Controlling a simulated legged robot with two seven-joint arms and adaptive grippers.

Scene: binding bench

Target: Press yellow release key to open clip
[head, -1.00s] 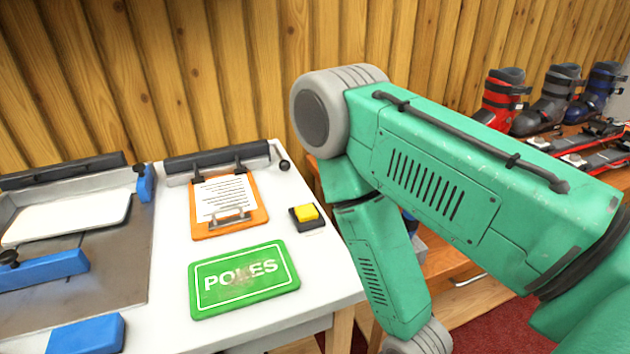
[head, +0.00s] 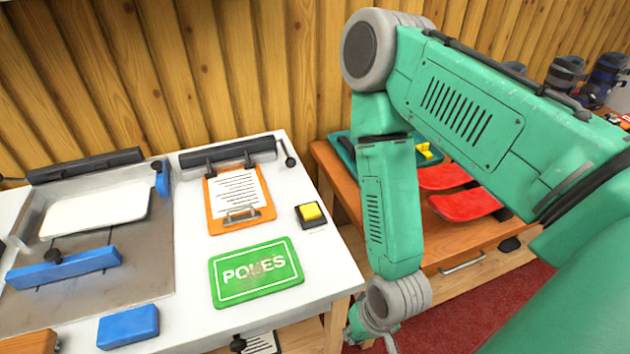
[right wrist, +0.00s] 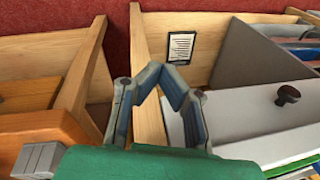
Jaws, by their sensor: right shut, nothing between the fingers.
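The yellow release key (head: 312,211) sits in a black base on the white bench, right of an orange clipboard (head: 213,214). The clipboard holds a printed sheet (head: 237,193) and has a metal wire clip (head: 242,215) at its near edge. Two dark clamps (head: 228,160) from a black bar hold its far edge. My right gripper (right wrist: 163,72) is shut and empty in the right wrist view. In the head view it is partly cut off at the bottom, beyond the bench's right edge and well below and apart from the key. My left gripper is not in view.
A green POLES sign (head: 256,272) lies in front of the clipboard. A grey press plate with blue bars (head: 65,268) is at left. A wooden cabinet (head: 470,240) with red ski-like boards stands at right. The bench around the key is clear.

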